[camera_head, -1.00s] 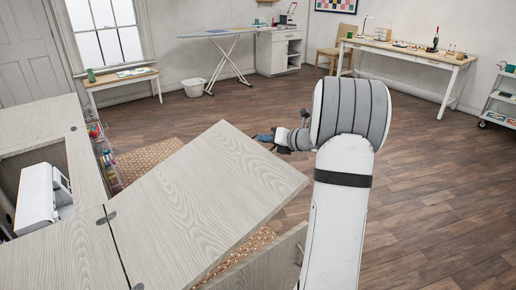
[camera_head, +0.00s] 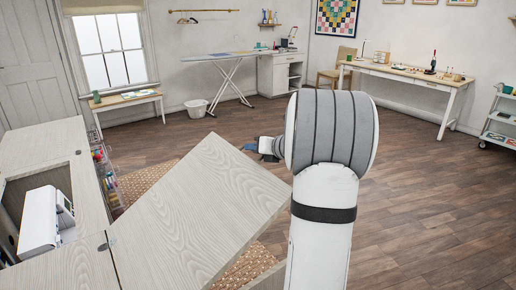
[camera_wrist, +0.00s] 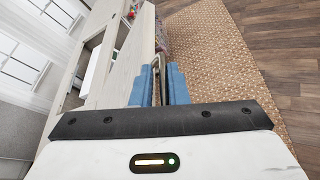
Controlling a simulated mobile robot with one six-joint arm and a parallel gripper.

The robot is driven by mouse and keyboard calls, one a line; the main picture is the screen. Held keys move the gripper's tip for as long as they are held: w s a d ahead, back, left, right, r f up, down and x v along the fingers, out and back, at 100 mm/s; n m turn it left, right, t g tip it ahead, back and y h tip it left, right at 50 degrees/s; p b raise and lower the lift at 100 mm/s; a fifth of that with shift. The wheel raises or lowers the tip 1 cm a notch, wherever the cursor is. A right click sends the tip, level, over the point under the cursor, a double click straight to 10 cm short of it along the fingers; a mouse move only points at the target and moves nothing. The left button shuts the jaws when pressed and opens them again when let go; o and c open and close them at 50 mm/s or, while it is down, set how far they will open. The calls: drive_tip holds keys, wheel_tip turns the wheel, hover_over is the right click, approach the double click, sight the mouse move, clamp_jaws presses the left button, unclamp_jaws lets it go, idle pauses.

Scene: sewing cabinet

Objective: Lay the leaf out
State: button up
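The leaf (camera_head: 195,205) is a pale wood-grain panel on the right side of the sewing cabinet (camera_head: 65,268), joined near a round hinge (camera_head: 103,247). It sits at an angle to the cabinet top; its exact tilt is hard to judge. My gripper (camera_head: 250,147) has blue fingers and is close to the leaf's far right edge in the head view. In the wrist view, the two fingers (camera_wrist: 158,85) are close together beside pale wood panels (camera_wrist: 118,60). I cannot tell whether the leaf's edge is held there.
A white sewing machine (camera_head: 45,218) sits in the cabinet opening. Clear bins (camera_head: 108,180) stand along the cabinet's side. A woven rug (camera_head: 150,180) lies below the leaf. A white bench (camera_head: 128,101), ironing board (camera_head: 225,56) and worktable (camera_head: 405,75) are farther away. Wood floor is clear at right.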

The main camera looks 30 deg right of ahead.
drive_tip(key=o, duration=0.4)
drive_tip(key=shift+c, duration=0.2)
drive_tip(key=shift+f, duration=0.1)
drive_tip(key=v, duration=0.8)
drive_tip(key=shift+w, duration=0.1)
